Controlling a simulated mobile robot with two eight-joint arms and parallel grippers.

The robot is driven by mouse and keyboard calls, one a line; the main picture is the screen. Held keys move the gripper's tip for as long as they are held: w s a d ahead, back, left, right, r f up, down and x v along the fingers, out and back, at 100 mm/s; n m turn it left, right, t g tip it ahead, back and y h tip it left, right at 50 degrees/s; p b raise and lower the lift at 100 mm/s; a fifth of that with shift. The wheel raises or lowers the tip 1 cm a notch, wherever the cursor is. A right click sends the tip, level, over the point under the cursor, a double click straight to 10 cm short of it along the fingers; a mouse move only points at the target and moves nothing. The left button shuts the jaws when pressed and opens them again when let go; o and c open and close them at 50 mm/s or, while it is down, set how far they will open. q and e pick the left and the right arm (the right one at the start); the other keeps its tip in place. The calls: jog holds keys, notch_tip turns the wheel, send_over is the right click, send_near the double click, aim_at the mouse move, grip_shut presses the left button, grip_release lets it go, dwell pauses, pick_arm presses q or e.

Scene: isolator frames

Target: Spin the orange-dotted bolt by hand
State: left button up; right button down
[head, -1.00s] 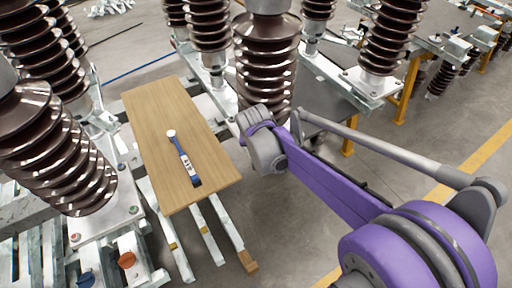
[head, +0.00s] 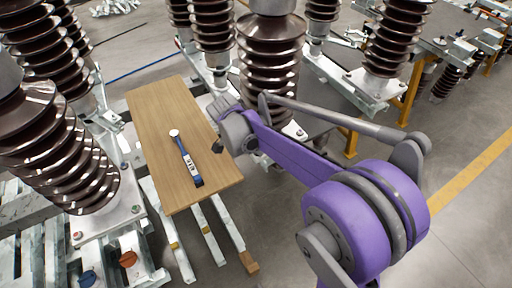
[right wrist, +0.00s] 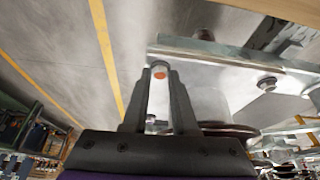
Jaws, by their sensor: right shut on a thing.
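The orange-dotted bolt (right wrist: 160,75) shows in the right wrist view, its orange end between the two fingertips. My right gripper (right wrist: 160,73) is shut on it, one finger on each side. The bolt is by the end of a pale metal bar (right wrist: 215,58). In the head view my purple right arm reaches in from the right to beside the wooden board. The bolt and fingertips cannot be made out there. My left gripper is not in view.
A wooden board (head: 150,120) holds a blue-handled tool (head: 187,163). Brown ribbed insulators (head: 268,60) on metal bases stand around it. An orange disc (head: 127,259) and a blue disc (head: 87,279) are at lower left. Clear floor (head: 455,140) lies at right.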

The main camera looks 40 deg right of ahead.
jog(key=m, duration=0.2)
jog(key=m+g, duration=0.1)
jog(key=m, duration=0.1)
jog(key=m+g, duration=0.1)
jog(key=m, duration=0.1)
jog(key=shift+w+d+m+y, duration=0.1)
jog(key=shift+w+m+y, duration=0.2)
jog(key=shift+y, duration=0.1)
dwell(0.3)
jog(key=c, duration=0.7)
grip_release()
jog(key=shift+r, duration=0.1)
jog(key=p+v, duration=0.1)
jog(key=v, duration=0.9)
jog(key=shift+w+r, duration=0.25)
jog(key=shift+r, duration=0.05)
